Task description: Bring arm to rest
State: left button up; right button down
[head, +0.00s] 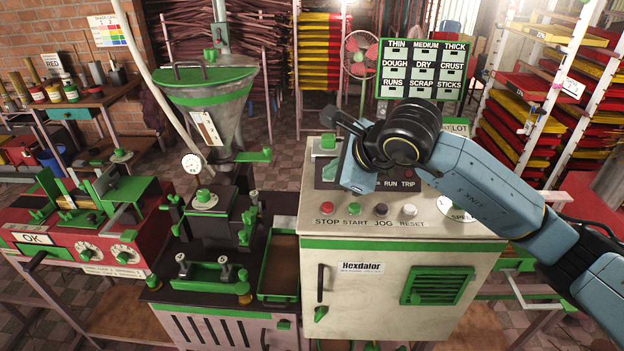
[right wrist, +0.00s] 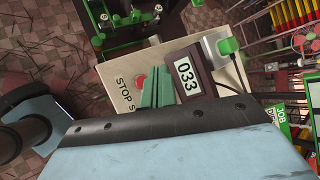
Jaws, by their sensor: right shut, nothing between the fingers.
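My right arm comes in from the right in the head view and reaches over the control cabinet (head: 400,270). Its blue hand hangs above the button panel and covers part of it. My right gripper (right wrist: 158,80) shows in the right wrist view as two green fingers, shut together with nothing between them. They appear in front of the cabinet top, near the red STOP button (right wrist: 140,82) and the counter reading 033 (right wrist: 187,74). I cannot tell how high above the panel they are. My left arm and gripper are not in view.
Left of the cabinet stands the extruder with its green-rimmed hopper (head: 205,95). A red machine marked OK (head: 75,245) is at far left. A label board (head: 424,70) rises behind the cabinet. Racks of red and yellow trays (head: 530,90) stand at the right, close to my arm.

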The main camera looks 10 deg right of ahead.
jog(key=s+a+r+m+g+y, duration=0.1)
jog(key=s+a+r+m+y, duration=0.45)
jog(key=s+a+y, duration=0.7)
jog(key=w+d+r+m+t+h, duration=0.25)
jog(key=d+m+t, duration=0.25)
jog(key=m+t, duration=0.45)
jog(key=w+d+r+m+t+h, duration=0.15)
jog(key=d+m+t+h, duration=0.35)
jog(key=m, duration=0.7)
jog(key=s+d+f+m+g+h, duration=0.25)
jog(key=d+f+m+h, duration=0.3)
jog(key=f+m, duration=0.35)
jog(key=s+d+f+m+g+h, duration=0.1)
jog(key=d+f+m+g+h, duration=0.4)
jog(key=f+m, duration=0.35)
jog(key=s+a+f+m+g+y, duration=0.2)
jog(key=s+f+m+g, duration=0.2)
jog(key=s+f+g, duration=1.05)
jog(key=s+f+t+b, duration=0.1)
jog(key=s+f, duration=0.2)
jog(key=f, duration=1)
jog(key=s+f+t, duration=0.2)
jog(key=s+f, duration=0.1)
jog(key=f, duration=1)
jog(key=s+d+f+g+b, duration=0.1)
jog(key=s+d+f, duration=0.1)
jog(key=s+f, duration=1.5)
jog(key=shift+d+f+n+g, duration=0.2)
jog(key=shift+d+n+g, duration=0.15)
jog(key=shift+d, duration=0.05)
